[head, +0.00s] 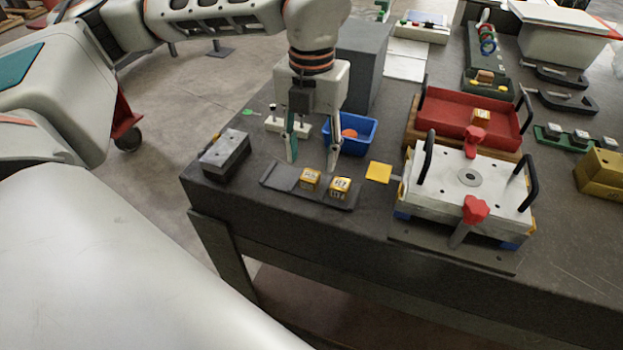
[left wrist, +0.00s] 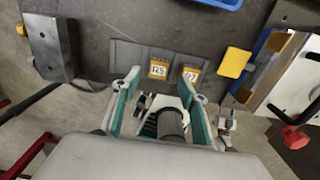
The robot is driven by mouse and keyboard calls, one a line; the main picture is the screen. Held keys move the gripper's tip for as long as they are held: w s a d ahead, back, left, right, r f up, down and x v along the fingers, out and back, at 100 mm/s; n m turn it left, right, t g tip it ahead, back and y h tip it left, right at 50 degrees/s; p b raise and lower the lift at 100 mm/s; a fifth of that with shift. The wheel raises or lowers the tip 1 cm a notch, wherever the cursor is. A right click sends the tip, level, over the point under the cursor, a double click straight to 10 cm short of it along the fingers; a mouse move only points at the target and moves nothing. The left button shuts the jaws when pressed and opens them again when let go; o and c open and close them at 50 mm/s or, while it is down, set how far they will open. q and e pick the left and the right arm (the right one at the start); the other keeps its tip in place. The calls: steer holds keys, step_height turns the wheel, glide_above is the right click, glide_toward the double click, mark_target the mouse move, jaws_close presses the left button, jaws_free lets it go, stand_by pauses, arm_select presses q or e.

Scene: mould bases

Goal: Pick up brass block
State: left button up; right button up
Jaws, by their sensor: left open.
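Two small brass-yellow blocks sit on a dark flat tray (head: 280,180) near the table's front edge. The left block (head: 310,179) reads "R5" in the left wrist view (left wrist: 158,69). The right block (head: 340,187) shows what looks like "27" there (left wrist: 191,75). Another small brass-coloured block (head: 481,117) lies in a red tray (head: 440,105). My left gripper (head: 312,164) points down, open and empty, just behind and above the tray. In the left wrist view its fingertips (left wrist: 160,80) appear on either side of the R5 block, the right one overlapping the 27 block. My right gripper is not in view.
A grey steel block (head: 225,155) stands left of the tray. A blue bin (head: 362,143) is behind it, and a yellow square (head: 378,173) lies to its right. A white mould base (head: 430,195) with black handles and red clamps stands further right. A larger gold block (head: 602,172) is far right.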

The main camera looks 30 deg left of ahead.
mark_target(310, 175)
arm_select(q)
step_height(310, 175, down, 5)
steer(key=shift+a+f, duration=0.15)
jaws_close()
